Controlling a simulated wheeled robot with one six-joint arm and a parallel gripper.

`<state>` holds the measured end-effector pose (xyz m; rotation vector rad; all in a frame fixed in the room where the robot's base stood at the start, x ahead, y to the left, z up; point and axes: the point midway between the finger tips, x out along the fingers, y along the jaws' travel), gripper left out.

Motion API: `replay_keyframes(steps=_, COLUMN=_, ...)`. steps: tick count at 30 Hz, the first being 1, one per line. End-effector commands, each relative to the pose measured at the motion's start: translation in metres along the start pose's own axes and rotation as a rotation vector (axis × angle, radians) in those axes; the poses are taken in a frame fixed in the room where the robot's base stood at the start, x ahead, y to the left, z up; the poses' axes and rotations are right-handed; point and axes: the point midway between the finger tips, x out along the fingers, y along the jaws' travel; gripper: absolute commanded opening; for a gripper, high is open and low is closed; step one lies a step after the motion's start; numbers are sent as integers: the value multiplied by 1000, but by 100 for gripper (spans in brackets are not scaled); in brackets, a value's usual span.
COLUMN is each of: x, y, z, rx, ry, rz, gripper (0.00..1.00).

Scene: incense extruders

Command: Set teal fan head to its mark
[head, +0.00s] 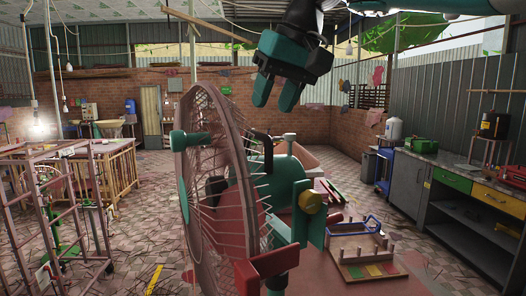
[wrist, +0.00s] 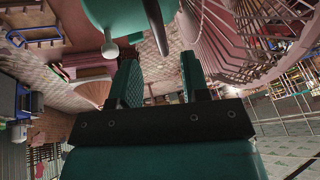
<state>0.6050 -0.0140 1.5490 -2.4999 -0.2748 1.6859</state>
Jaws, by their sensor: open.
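The teal fan head (head: 283,180) stands close in front of me in the head view. Its round cage (head: 212,170) faces left. A yellow knob (head: 311,201) sits on the bracket at its right, and a red block (head: 268,266) shows low in front. I cannot make out the mark. My gripper (head: 275,95) hangs above the fan head, open and empty, apart from it. In the wrist view my gripper's fingers (wrist: 157,88) are spread, with the teal housing (wrist: 112,18) beyond them and the cage (wrist: 235,42) at upper right.
A wooden peg tray (head: 362,262) with coloured patches lies right of the fan on a reddish table. A grey workbench (head: 450,195) with green and yellow drawers runs along the right wall. A metal frame rack (head: 60,215) stands at left.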

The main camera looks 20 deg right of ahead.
Motion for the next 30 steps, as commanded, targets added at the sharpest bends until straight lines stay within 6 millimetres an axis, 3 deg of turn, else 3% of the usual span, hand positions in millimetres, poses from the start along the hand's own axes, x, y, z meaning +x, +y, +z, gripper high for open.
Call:
replay_keyframes(steps=1, x=18, y=1, z=3, rx=-2, ry=-2, rz=-1, gripper=42)
replay_keyframes(steps=3, x=30, y=1, z=3, rx=-1, ry=-2, rz=0, gripper=42)
replay_keyframes(steps=9, x=51, y=1, z=1, rx=1, ry=-1, rz=0, gripper=42)
replay_keyframes(steps=21, x=56, y=1, z=0, rx=2, ry=0, rz=1, gripper=42)
replay_keyframes(steps=27, x=56, y=1, z=0, rx=2, ry=0, rz=1, gripper=0)
replay_keyframes(steps=30, x=56, y=1, z=0, rx=2, ry=0, rz=1, gripper=0)
